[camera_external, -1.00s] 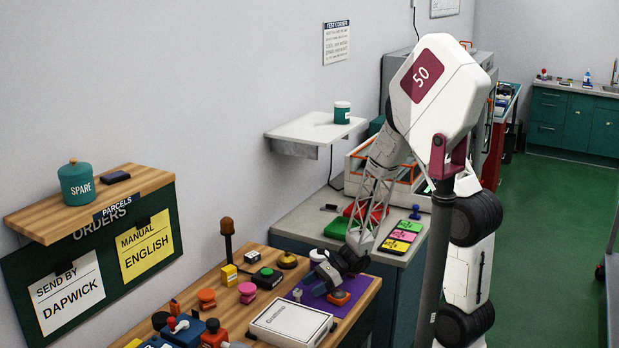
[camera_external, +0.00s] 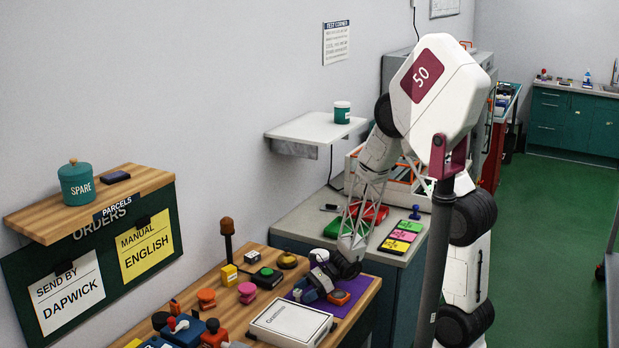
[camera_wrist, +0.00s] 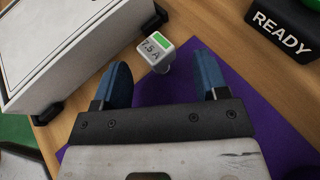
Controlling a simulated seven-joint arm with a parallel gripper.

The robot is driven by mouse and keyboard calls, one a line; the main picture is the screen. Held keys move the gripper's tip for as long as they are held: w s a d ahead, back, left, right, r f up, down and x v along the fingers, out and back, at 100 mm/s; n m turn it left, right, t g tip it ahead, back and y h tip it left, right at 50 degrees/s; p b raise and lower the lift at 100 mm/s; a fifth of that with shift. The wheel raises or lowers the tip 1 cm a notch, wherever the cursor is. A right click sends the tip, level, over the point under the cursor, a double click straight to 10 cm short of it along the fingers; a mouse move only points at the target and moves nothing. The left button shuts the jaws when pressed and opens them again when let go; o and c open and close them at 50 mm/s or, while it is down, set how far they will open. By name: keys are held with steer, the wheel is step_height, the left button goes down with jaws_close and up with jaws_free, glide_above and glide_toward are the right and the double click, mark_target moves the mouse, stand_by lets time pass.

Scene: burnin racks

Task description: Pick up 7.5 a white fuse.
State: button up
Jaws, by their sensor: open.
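The white 7.5 A fuse (camera_wrist: 157,52) shows in the wrist view, with a green patch beside its lettering. It lies just beyond my fingertips, between their lines and slightly left of the middle. My gripper (camera_wrist: 163,76) is open, its two blue fingers apart with nothing between them.
A white box (camera_external: 290,322) lies close to my gripper; it also fills the upper left of the wrist view (camera_wrist: 75,45). A black READY block (camera_wrist: 284,28) is at upper right. A purple mat (camera_wrist: 240,125) lies beneath.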

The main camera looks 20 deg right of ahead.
steer(key=shift+x, duration=1.1)
steer(key=shift+c, duration=0.3)
steer(key=c, duration=0.9)
